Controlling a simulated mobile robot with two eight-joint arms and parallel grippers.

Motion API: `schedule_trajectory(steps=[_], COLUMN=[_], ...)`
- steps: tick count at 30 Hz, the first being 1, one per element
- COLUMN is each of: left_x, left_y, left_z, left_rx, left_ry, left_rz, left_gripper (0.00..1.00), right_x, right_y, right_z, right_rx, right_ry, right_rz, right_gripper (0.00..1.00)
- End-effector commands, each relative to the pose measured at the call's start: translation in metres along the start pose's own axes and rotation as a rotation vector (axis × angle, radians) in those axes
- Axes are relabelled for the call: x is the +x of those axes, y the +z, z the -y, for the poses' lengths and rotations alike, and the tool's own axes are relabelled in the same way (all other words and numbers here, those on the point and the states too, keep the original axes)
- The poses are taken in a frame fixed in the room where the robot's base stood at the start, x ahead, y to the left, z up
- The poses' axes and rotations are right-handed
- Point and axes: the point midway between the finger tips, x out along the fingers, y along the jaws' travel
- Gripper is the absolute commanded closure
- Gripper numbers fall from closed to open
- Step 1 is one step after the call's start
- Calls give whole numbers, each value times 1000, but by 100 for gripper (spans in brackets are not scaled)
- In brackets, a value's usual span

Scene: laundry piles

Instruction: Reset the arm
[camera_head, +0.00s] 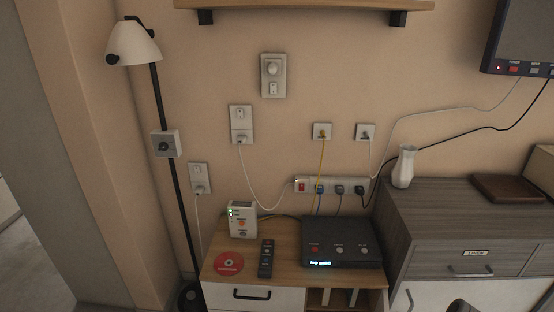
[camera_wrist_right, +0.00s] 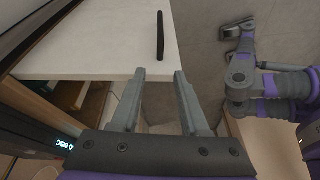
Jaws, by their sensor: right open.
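My right gripper (camera_wrist_right: 160,76) is open in the right wrist view, its two grey fingers apart with nothing between them. Its fingertips appear at the edge of a white panel (camera_wrist_right: 105,45) that has a dark bar handle (camera_wrist_right: 160,36); I cannot tell whether they touch it. In the head view only a small dark part shows at the bottom edge, right of centre, and I cannot tell what it is. Purple and grey links, seemingly mine, show at the right of the right wrist view. I cannot make out my left gripper in either view.
A low wooden cabinet (camera_head: 222,266) holds a white router (camera_head: 242,220), a red disc (camera_head: 229,262), a remote (camera_head: 266,259) and a black box (camera_head: 342,243). A grey dresser (camera_head: 455,228) stands right, with a white vase (camera_head: 403,167). A floor lamp (camera_head: 159,100) stands left.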

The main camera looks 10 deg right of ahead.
Motion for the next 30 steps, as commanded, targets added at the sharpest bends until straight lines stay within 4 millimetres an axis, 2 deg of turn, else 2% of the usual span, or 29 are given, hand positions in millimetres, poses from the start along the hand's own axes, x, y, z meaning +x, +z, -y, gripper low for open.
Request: schedule_trajectory(steps=[1,6,12,15,21,30], left_x=[0,0,0,0,0,0], left_y=[0,0,0,0,0,0], left_z=[0,0,0,0,0,0], left_rx=[0,0,0,0,0,0], left_ry=[0,0,0,0,0,0], left_rz=[0,0,0,0,0,0], left_gripper=[50,50,50,50,50,50], right_x=[-6,-26,-44,-51,-59,-60], right_y=[-26,-101,-169,-194,-223,-237], right_z=[6,36,87,117,170,221], right_rx=[38,234,452,554,730,902], right_ry=[1,49,152,213,316,391], right_rz=[21,100,140,133,72,-53], right_gripper=[55,55,55,55,55,55])
